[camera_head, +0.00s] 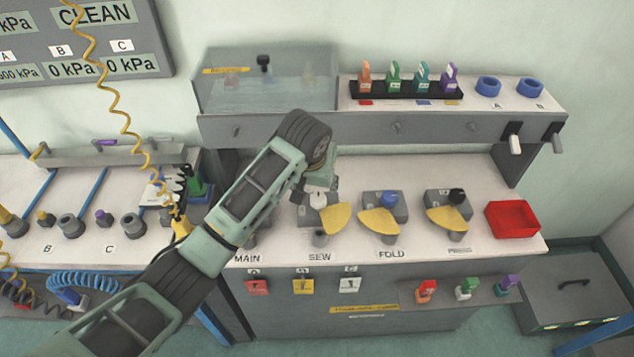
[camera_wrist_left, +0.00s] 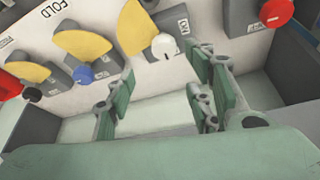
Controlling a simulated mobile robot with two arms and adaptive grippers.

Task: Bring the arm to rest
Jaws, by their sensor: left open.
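My left arm (camera_head: 262,188) reaches in from the lower left across the sewing station. Its left gripper (camera_head: 320,182) is above the station's control row, close to the white SEW knob (camera_head: 318,200). In the left wrist view the green fingers of the gripper (camera_wrist_left: 160,100) stand apart with nothing between them. The white knob (camera_wrist_left: 163,46) shows just beyond the fingers, and contact with it cannot be seen. The MAIN control in the head view is mostly hidden by my arm. My right gripper is not in view.
Beside the SEW knob are blue (camera_head: 389,198) and black (camera_head: 457,196) knobs with yellow guards. A red tray (camera_head: 512,219) sits at the right end. A shelf (camera_head: 380,127) with coloured tools overhangs the row. A yellow coiled hose (camera_head: 125,120) hangs left of my arm.

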